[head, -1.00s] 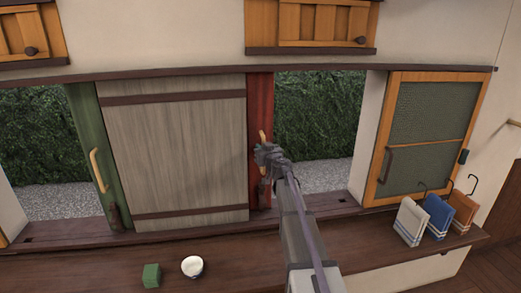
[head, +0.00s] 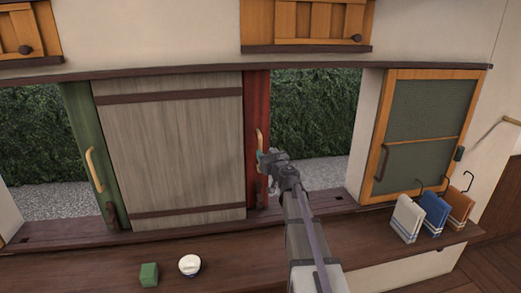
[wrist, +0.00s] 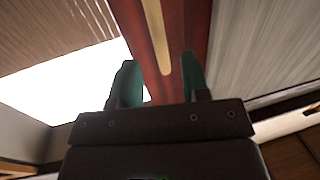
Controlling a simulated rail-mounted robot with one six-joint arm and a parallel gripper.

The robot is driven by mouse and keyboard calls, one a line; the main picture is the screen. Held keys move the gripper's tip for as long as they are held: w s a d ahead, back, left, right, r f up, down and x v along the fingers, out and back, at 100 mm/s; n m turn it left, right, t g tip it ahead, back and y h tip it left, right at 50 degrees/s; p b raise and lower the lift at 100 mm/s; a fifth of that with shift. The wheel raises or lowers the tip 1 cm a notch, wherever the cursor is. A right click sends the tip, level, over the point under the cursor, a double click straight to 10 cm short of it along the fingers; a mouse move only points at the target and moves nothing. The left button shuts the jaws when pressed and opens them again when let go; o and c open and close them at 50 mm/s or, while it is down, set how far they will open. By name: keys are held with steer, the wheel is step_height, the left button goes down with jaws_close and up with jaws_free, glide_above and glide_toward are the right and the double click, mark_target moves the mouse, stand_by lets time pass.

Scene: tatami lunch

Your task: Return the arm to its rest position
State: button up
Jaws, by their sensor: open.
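My gripper (head: 262,157) is open and empty, in front of the red upright panel (head: 257,105) near the middle of the head view. The panel's pale wooden handle (head: 260,138) shows just above the gripper. In the wrist view, the two green fingers of my gripper (wrist: 160,82) are spread apart. The handle (wrist: 157,35) runs between and beyond them on the red panel (wrist: 182,25). The fingers look clear of the handle, but the exact gap cannot be told.
A grey plank panel (head: 170,145) and a green panel (head: 88,150) stand left of the red one. On the wooden counter (head: 95,262) are a green cube (head: 149,274) and a white bowl (head: 190,265).

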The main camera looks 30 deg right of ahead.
steer(key=s, duration=0.3)
steer(key=shift+s+a, duration=0.1)
steer(key=shift+s, duration=0.05)
steer(key=s+a+f+g+y, duration=0.7)
steer(key=s+a+f+g, duration=0.3)
steer(key=a, duration=0.5)
steer(key=s+a+f+g+h, duration=0.3)
steer(key=s+a+g, duration=0.1)
steer(key=s, duration=0.5)
steer(key=s+a+f+g+h, duration=0.3)
steer(key=s+a+f+g, duration=0.1)
steer(key=s, duration=0.5)
steer(key=shift+s+a+f+n, duration=0.2)
steer(key=shift+a+n, duration=0.1)
steer(key=shift+a, duration=0.3)
